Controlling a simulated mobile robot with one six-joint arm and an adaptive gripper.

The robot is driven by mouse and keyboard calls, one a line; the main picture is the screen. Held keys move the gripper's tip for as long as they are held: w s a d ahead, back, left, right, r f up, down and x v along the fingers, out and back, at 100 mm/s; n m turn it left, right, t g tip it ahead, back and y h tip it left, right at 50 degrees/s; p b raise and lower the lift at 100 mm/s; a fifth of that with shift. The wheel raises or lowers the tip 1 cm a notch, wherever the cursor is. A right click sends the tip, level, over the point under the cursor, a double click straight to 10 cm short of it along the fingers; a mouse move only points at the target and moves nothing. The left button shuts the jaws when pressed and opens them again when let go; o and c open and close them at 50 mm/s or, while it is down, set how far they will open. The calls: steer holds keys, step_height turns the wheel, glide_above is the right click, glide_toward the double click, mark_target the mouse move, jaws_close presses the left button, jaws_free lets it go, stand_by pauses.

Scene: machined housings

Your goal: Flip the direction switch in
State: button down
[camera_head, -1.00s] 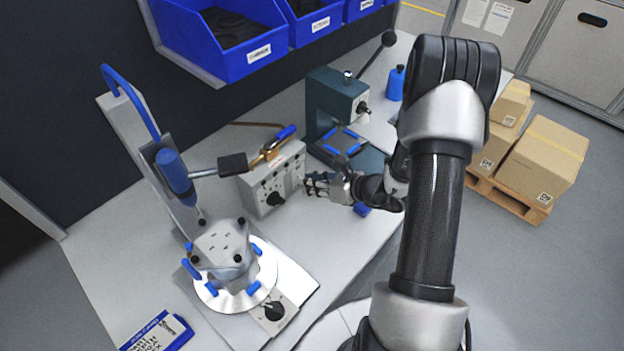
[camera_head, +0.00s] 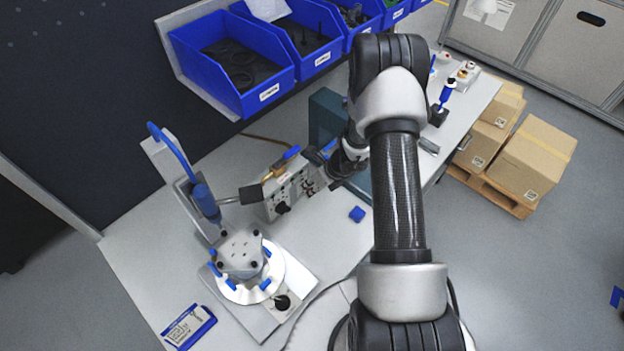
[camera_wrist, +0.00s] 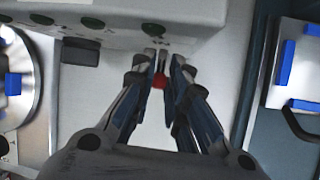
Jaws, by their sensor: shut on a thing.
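The grey-white control box (camera_head: 272,207) stands on the workbench, with a black knob and small switches on its front. It also fills the top of the wrist view (camera_wrist: 205,12). My gripper (camera_head: 316,184) is at the right part of the box's front. In the wrist view my gripper's fingers (camera_wrist: 160,68) are drawn together just below the box, closed around a small switch with a red tip (camera_wrist: 158,82). I take this to be the direction switch. The fingers hide most of its lever, so I cannot tell which way it is set.
A round fixture (camera_head: 236,291) holding a grey housing (camera_head: 240,252) stands at left front. A teal press (camera_head: 325,115) is behind my arm. Blue bins (camera_head: 270,95) hang above the bench. A small blue part (camera_head: 357,214) lies on bare bench near the front edge.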

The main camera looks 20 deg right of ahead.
steer(key=shift+w+g+p, duration=0.1)
steer(key=shift+g+p, duration=0.3)
steer(key=shift+p, duration=0.65)
steer(key=c, duration=1.7)
jaws_free()
steer(key=shift+r, duration=0.1)
steer(key=shift+o, duration=0.2)
steer(key=shift+r, duration=0.1)
steer(key=v, duration=1.1)
steer(key=shift+r, duration=0.4)
steer(key=shift+a, duration=0.1)
